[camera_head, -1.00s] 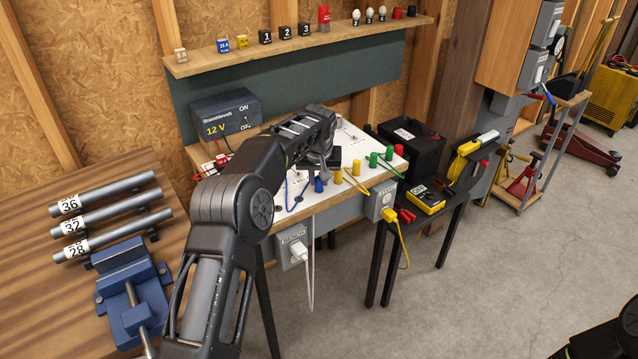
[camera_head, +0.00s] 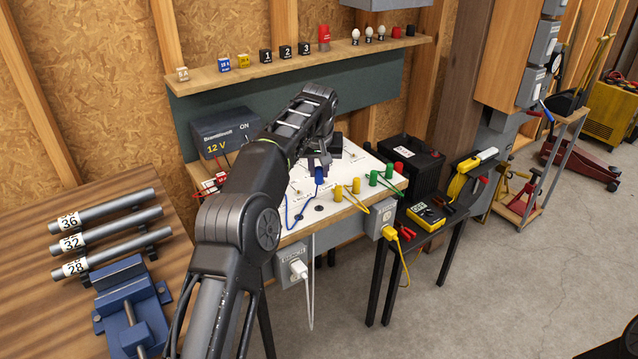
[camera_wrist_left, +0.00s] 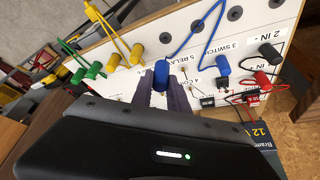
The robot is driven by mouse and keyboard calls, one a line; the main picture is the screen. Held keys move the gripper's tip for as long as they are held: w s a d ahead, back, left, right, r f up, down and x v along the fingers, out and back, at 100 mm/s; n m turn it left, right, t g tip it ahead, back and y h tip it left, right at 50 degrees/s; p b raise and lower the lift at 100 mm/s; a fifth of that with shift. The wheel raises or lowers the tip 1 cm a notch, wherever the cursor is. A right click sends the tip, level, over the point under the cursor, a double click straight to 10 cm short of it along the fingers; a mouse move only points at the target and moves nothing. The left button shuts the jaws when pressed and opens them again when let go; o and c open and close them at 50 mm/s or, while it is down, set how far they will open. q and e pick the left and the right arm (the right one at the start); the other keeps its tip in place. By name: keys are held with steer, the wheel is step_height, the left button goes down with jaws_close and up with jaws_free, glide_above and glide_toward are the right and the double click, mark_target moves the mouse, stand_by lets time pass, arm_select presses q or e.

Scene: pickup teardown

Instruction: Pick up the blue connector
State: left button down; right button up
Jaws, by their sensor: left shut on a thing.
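The blue connector (camera_head: 319,175) is held up off the white board (camera_head: 343,211), above a bare dark socket. My left gripper (camera_head: 319,162) is shut on it. In the left wrist view the blue connector (camera_wrist_left: 161,74) sits between the two fingertips (camera_wrist_left: 162,88), its blue wire running up and away. A second blue connector (camera_wrist_left: 222,66) stands on the board in the left wrist view; my arm seems to hide it in the head view. My right gripper is not in view.
Yellow connectors (camera_head: 337,193) and green connectors (camera_head: 374,178) stand to the right on the board. A 12 V power supply (camera_head: 226,131) stands behind it. A blue vise (camera_head: 131,309) and pipes lie on the wooden bench at left.

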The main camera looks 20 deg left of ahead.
arm_select(q)
steer(key=shift+r, duration=0.55)
steer(key=shift+p, duration=0.3)
steer(key=shift+s+d, duration=0.1)
stand_by(0.4)
steer(key=shift+s+d, duration=0.15)
steer(key=s+d+f+m, duration=0.2)
steer(key=s+d, duration=0.2)
steer(key=s, duration=0.5)
steer(key=s+d+f+m+h, duration=0.1)
steer(key=s+d, duration=0.4)
steer(key=s, duration=0.3)
steer(key=shift+s+d+f+m, duration=0.3)
steer(key=shift+s+f+m, duration=0.05)
steer(key=shift+f+m, duration=0.05)
